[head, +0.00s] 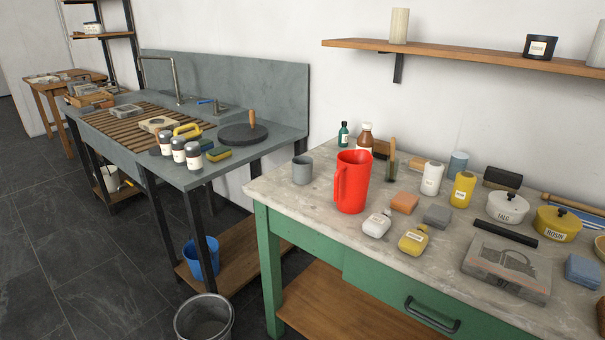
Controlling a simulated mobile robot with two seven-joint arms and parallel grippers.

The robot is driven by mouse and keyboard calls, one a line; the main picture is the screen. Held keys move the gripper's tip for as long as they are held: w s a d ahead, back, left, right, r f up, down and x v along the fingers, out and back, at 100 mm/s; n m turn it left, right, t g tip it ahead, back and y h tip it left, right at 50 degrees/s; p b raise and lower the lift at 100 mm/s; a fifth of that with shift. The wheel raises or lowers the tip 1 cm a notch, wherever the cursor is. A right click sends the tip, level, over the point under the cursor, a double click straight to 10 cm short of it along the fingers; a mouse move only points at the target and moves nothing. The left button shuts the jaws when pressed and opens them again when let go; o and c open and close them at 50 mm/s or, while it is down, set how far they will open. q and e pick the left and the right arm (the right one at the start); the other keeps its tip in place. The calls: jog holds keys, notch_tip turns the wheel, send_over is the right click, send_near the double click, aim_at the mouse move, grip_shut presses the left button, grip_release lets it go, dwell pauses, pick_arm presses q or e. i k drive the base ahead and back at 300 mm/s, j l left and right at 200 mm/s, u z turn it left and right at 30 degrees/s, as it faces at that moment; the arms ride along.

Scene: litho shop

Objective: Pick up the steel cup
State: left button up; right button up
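A small grey cup (302,170), which looks like the steel cup, stands upright near the left end of the green table's stone top (275,192). A tall red jug (352,182) stands close to its right, with the jug's handle on the side facing the cup. A blue-grey cup (459,162) stands further right, towards the back of the same table. Neither of my grippers shows in the head view.
Bottles, blocks, a white pot (507,209) and a yellow pot (556,225) crowd the table's right part. A wall shelf (470,57) hangs above. A sink bench (270,155) stands left, with a metal bin (204,318) on the floor.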

aim_at(302, 171)
jog(key=z, duration=0.25)
jog(key=i+j+z, duration=0.1)
jog(key=j+z, duration=0.15)
jog(key=z, duration=0.15)
jog(key=i+j+z, duration=0.1)
jog(key=j+z, duration=0.6)
jog(key=j, duration=0.35)
